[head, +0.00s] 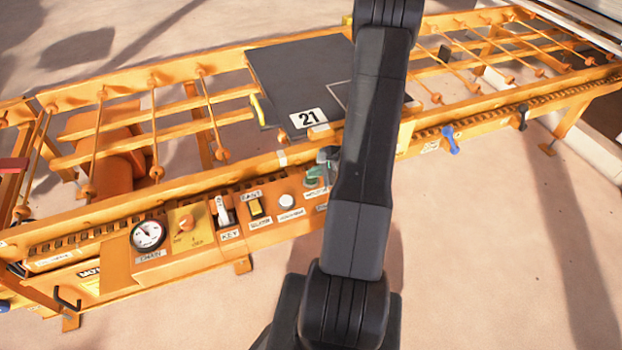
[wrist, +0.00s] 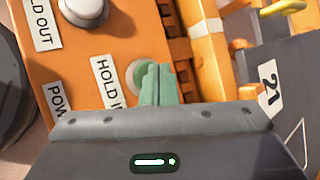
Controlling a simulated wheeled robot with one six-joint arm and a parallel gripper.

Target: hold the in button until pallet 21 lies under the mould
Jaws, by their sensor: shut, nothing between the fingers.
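Pallet 21 (head: 288,80) is a dark flat plate on the orange roller conveyor, with a white "21" label at its front corner. Part of it also shows at the right of the wrist view (wrist: 283,75). The green in button (wrist: 136,76), beside the "HOLD IN" label, is partly hidden behind my fingertips. My gripper (wrist: 158,84) is shut and empty, its greenish fingers over the button. Whether they touch or press it I cannot tell. In the head view my arm covers part of the pallet and panel. I cannot make out the mould.
The white out button (head: 287,201) sits left of the in button. A yellow handle (head: 258,109) stands at the pallet's left edge. Rollers left of the pallet are bare.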

